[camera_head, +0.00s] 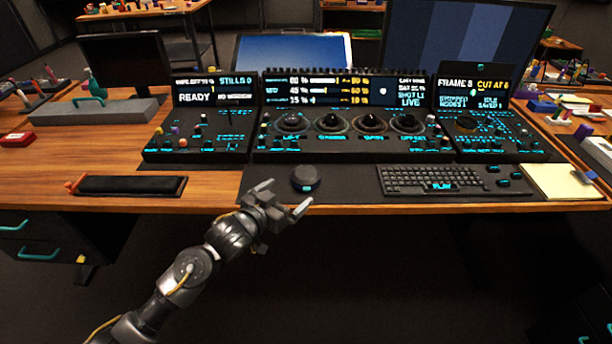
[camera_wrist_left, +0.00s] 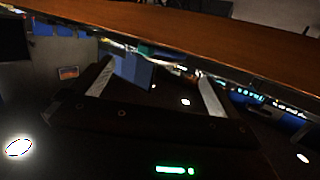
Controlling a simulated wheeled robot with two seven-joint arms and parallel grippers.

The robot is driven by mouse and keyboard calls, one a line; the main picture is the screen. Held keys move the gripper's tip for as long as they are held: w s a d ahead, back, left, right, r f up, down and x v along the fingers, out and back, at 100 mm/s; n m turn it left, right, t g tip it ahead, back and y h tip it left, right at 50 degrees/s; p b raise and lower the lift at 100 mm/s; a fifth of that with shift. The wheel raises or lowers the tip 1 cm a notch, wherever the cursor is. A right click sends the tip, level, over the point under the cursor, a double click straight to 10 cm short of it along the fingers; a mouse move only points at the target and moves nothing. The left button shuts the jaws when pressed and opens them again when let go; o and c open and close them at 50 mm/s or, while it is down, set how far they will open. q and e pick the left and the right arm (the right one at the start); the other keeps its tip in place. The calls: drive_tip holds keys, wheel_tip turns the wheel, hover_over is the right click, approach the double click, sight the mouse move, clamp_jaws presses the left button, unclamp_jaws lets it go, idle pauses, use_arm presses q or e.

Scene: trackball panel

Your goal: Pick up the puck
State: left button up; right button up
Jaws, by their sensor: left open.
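My left gripper (camera_head: 284,197) is open and empty, at the front edge of the desk. It is just to the left of and nearer than the puck, apart from it. In the left wrist view the two fingers of the left gripper (camera_wrist_left: 155,70) are spread with nothing held between them. The puck cannot be made out in that view. My right gripper is not in view.
A keyboard (camera_head: 432,180) lies right of the puck, with a yellow notepad (camera_head: 562,182) beyond it. A black wrist rest (camera_head: 130,186) lies at the left. The console with trackballs (camera_head: 345,145) stands behind the puck. The mat around the puck is clear.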

sight(305, 176)
use_arm(q)
drive_tip(key=x, duration=0.4)
drive_tip(key=shift+w+f, duration=0.1)
drive_tip(key=shift+w, duration=0.05)
drive_tip(key=shift+w+d, duration=0.1)
drive_tip(key=shift+w, duration=0.05)
drive_tip(key=x, duration=0.4)
drive_tip(key=shift+w+b, duration=0.35)
drive_tip(key=shift+w, duration=0.05)
drive_tip(key=shift+w+d, duration=0.15)
drive_tip(key=shift+w, duration=0.1)
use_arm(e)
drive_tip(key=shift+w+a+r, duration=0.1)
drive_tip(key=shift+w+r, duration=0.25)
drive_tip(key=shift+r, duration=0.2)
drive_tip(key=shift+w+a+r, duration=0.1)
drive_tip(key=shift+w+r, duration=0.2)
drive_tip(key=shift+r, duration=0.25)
